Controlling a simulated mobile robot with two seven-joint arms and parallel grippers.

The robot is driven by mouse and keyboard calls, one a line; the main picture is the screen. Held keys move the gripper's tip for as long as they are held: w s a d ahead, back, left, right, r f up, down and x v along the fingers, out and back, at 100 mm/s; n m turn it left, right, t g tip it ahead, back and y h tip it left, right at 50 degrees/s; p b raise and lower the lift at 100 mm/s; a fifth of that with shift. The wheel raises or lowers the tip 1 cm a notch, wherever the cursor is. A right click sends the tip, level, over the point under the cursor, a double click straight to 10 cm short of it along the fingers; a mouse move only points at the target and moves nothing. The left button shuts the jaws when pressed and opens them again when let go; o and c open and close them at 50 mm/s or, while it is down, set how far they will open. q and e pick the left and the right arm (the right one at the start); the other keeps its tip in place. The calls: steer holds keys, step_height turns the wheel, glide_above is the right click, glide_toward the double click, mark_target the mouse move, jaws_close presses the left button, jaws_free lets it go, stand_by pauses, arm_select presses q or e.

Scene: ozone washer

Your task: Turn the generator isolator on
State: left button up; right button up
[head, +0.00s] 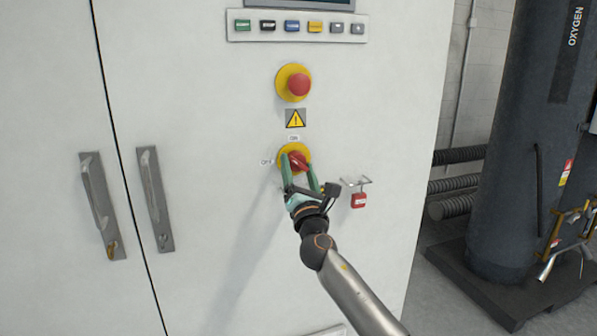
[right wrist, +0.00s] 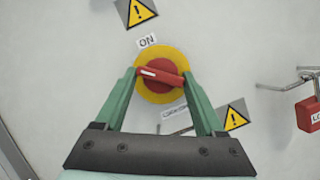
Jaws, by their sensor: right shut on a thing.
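The generator isolator is a red rotary knob (head: 298,159) on a yellow round plate, set on the white cabinet front. It also shows in the right wrist view (right wrist: 160,74). There its bar handle lies nearly level, with a white mark at its left end. An ON label (head: 293,139) is above the plate and an OFF label (head: 266,161) is to its left. My right gripper (head: 297,164) is shut on the knob, its green fingers at the two ends of the handle, as the right wrist view (right wrist: 160,80) shows. My left gripper is not in view.
A red emergency button (head: 298,84) on a yellow plate is above, with a warning sign (head: 295,118) between. A red padlock (head: 358,201) hangs from a bracket at right. Cabinet handles (head: 99,205) are at left. An oxygen tank (head: 520,150) stands at far right.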

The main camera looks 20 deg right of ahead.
steer(key=m+h, duration=0.1)
steer(key=m, duration=0.2)
steer(key=m+g+h, duration=0.1)
steer(key=m+h, duration=0.1)
steer(key=m, duration=0.1)
steer(key=shift+a+m+g, duration=0.1)
steer(key=shift+m+g, duration=0.2)
steer(key=m+g+h, duration=0.1)
steer(key=m, duration=0.3)
steer(key=shift+a+r+p, duration=0.1)
steer(key=shift+p, duration=0.2)
steer(key=shift+m+g+p, duration=0.3)
steer(key=shift+m+g, duration=0.3)
steer(key=shift+m, duration=0.5)
steer(key=shift+h, duration=0.3)
steer(key=o, duration=1.1)
steer(key=shift+o, duration=0.2)
